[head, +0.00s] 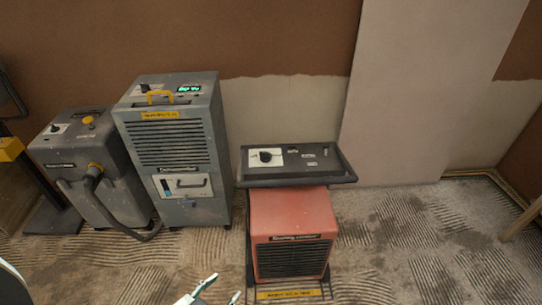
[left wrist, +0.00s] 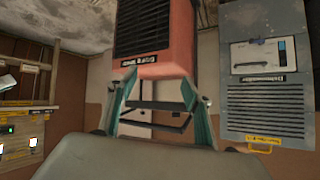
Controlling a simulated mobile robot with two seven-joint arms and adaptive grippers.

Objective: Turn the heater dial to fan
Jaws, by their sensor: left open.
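The red heater (head: 291,221) stands on the floor at the centre of the head view, its dark grille facing me. A dark tray-like panel (head: 220,184) sits above it. The black dial (head: 265,156) is on a white plate at the panel's left; its exact setting is too small to read. My left gripper (head: 224,288) is at the bottom edge of the head view, in front of the heater, apart from it. In the left wrist view its two fingers (left wrist: 158,80) are spread and empty, with the heater (left wrist: 178,62) beyond them. The dial is not discernible there. My right gripper is not seen.
A grey dehumidifier (head: 176,150) stands left of the heater. A dark machine with a hose (head: 80,168) stands farther left. A pale wall panel (head: 420,90) is behind at right. The carpeted floor right of the heater (head: 410,235) is clear.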

